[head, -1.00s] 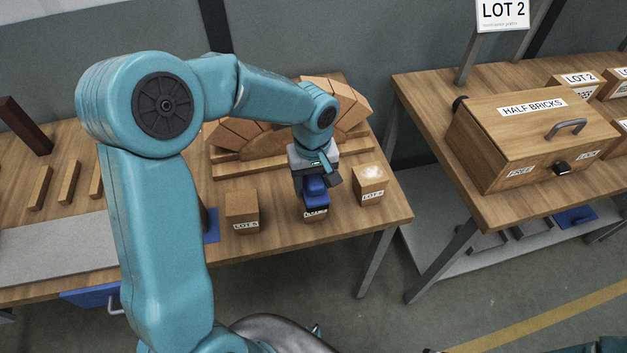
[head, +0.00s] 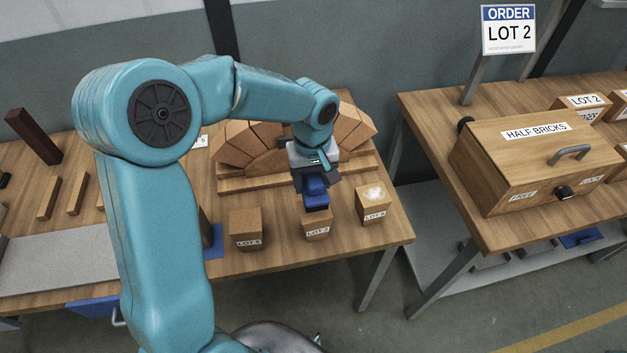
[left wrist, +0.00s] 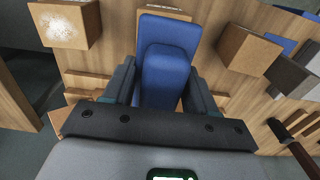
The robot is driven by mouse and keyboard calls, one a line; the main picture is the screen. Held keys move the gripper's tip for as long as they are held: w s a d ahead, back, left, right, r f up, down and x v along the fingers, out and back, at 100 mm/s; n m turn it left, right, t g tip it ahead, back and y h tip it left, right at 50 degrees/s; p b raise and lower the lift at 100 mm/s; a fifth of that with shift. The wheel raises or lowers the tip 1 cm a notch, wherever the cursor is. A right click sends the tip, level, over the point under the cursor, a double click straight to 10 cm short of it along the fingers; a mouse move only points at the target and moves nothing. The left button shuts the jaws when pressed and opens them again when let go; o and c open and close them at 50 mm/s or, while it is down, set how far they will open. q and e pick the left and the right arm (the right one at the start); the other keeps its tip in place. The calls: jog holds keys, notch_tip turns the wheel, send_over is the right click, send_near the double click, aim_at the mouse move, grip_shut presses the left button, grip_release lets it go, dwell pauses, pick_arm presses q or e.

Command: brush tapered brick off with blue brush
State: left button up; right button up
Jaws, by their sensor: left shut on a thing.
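My left gripper (head: 314,181) is shut on the blue brush (head: 316,193), which also fills the middle of the left wrist view (left wrist: 165,65). The brush is at the top of the middle tapered brick (head: 317,229), labelled LOT 2; I cannot tell whether they touch, and the brush hides part of its top. To the right, another brick (head: 373,206) has white dust on its top; it shows at upper left in the left wrist view (left wrist: 65,26). A third brick (head: 245,232) stands to the left, its top without visible dust. My right gripper is not in view.
A brick arch (head: 245,142) on a wooden form stands behind the bricks. A grey slab (head: 60,257) and small wooden strips lie at left. A second table at right holds the HALF BRICKS box (head: 535,160). A gap separates the tables.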

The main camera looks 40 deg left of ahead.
pick_arm(q)
notch_tip(320, 180, up, 3)
jog(key=shift+s+d+r+p, duration=0.1)
jog(key=shift+s+p, duration=0.05)
jog(key=shift+p, duration=0.7)
jog(key=shift+r, duration=0.2)
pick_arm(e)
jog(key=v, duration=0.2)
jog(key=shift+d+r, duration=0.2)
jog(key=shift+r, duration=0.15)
pick_arm(q)
jog(key=shift+r, duration=0.1)
